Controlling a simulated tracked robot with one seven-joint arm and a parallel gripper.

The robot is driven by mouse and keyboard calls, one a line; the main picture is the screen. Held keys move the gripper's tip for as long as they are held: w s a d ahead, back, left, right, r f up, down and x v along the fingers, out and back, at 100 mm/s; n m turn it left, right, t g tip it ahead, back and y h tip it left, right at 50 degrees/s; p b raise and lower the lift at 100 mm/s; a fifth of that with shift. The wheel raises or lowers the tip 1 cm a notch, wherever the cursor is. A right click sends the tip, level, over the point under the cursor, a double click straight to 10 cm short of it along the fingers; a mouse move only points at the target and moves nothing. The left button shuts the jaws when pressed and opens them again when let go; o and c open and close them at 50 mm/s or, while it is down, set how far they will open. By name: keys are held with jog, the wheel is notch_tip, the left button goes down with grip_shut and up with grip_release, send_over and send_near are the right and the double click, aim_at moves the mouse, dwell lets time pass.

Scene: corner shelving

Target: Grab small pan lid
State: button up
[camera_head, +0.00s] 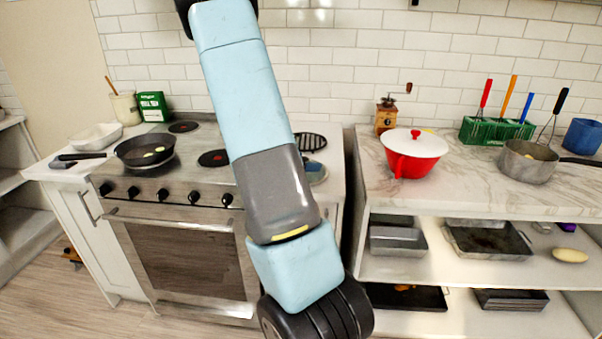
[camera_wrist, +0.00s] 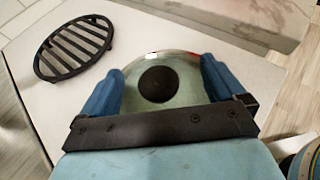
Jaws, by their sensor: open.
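The small pan lid (camera_wrist: 158,84) is round clear glass with a dark round knob, lying on the pale surface in the wrist view. My gripper (camera_wrist: 162,72) is open, with one blue finger on the left of the lid and one on the right. The knob lies between the fingers. I cannot tell whether the fingers touch the glass. The lid's near edge is hidden behind the dark gripper bar. In the head view, my arm hides most of this spot.
A black slatted round grate (camera_wrist: 74,47) lies left of the lid, also seen in the head view (camera_head: 310,142). A frying pan (camera_head: 146,151) sits on the stove's left.

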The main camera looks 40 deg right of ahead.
jog(key=shift+x, duration=0.9)
